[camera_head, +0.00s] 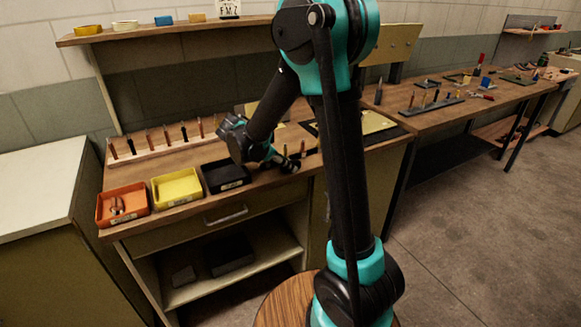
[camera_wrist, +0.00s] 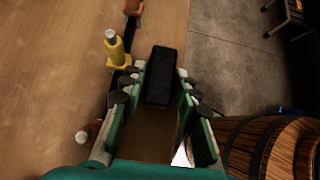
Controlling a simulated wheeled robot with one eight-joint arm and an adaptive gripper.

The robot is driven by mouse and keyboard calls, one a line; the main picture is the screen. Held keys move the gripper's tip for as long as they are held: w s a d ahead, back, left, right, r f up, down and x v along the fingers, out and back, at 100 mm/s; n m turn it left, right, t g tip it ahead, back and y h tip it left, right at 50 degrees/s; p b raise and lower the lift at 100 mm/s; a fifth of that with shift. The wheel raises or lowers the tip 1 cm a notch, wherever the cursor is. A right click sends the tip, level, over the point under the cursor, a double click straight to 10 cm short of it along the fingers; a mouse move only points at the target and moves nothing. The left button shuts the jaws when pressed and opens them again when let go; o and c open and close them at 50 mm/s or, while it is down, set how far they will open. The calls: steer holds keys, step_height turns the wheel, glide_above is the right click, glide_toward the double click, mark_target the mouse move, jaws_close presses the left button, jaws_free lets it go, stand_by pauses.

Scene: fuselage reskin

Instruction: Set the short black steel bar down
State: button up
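The short black steel bar (camera_wrist: 162,75) shows in the wrist view as a dark block between the fingertips of my gripper (camera_wrist: 162,72). The fingers appear closed against its two sides. It is over the wooden bench top (camera_wrist: 50,80), close to the bench edge. I cannot tell whether its underside touches the wood. In the head view my gripper (camera_head: 285,162) is low at the front of the bench, right of the black tray (camera_head: 226,187). The bar cannot be made out there.
Beside the left finger, a yellow-handled tool (camera_wrist: 114,48) stands near a dark strip, with an orange piece (camera_wrist: 132,6) beyond. An orange tray (camera_head: 122,217) and a yellow tray (camera_head: 176,198) stand left on the bench. A wooden barrel (camera_wrist: 265,145) is off the edge.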

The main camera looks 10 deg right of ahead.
steer(key=shift+c, duration=0.6)
jaws_close()
steer(key=shift+r, duration=0.1)
